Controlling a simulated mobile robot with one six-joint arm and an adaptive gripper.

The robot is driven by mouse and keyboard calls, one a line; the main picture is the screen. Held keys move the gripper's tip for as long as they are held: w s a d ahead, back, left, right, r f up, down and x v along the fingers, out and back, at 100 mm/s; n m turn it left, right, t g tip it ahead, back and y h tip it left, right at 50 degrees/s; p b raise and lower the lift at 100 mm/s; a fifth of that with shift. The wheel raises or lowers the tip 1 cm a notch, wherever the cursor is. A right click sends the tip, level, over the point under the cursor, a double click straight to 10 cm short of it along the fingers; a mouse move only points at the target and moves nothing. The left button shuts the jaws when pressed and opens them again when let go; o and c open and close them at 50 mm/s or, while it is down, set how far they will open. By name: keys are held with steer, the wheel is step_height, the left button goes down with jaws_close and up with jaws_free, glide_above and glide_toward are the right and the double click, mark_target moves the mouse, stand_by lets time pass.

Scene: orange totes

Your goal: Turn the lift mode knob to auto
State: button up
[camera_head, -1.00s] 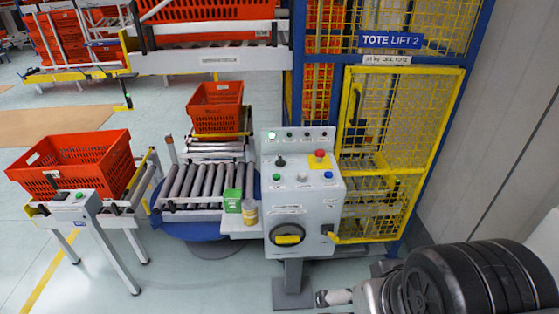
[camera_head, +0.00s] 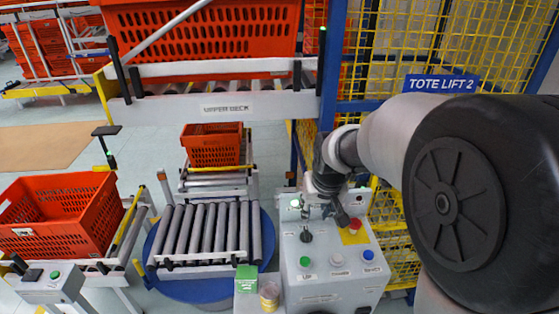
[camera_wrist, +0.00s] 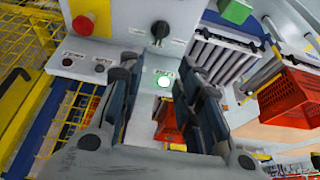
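A black selector knob (camera_head: 306,236) sits on the sloped top of the grey control box (camera_head: 330,292); its label is too small to read. The knob also shows in the wrist view (camera_wrist: 161,28), at the top, beyond my fingertips. My gripper (camera_head: 324,213) is over the back of the box, near the upright label panel, behind and to the right of the knob. In the wrist view my gripper (camera_wrist: 157,78) is open and empty, its two dark fingers apart from the knob. A lit green lamp (camera_wrist: 164,84) shows between the fingers.
A red emergency button (camera_head: 355,225) on a yellow plate stands right of the knob, close to my gripper. Green, white and blue buttons line the box front. A green box (camera_head: 246,278) and a jar (camera_head: 269,296) stand left. The yellow cage (camera_head: 400,243) is behind.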

steer(key=b, duration=0.3)
glide_toward(307, 232)
steer(key=x, duration=0.8)
steer(key=shift+w+f, duration=0.15)
steer(key=shift+f, duration=0.2)
steer(key=shift+c, duration=0.6)
jaws_close()
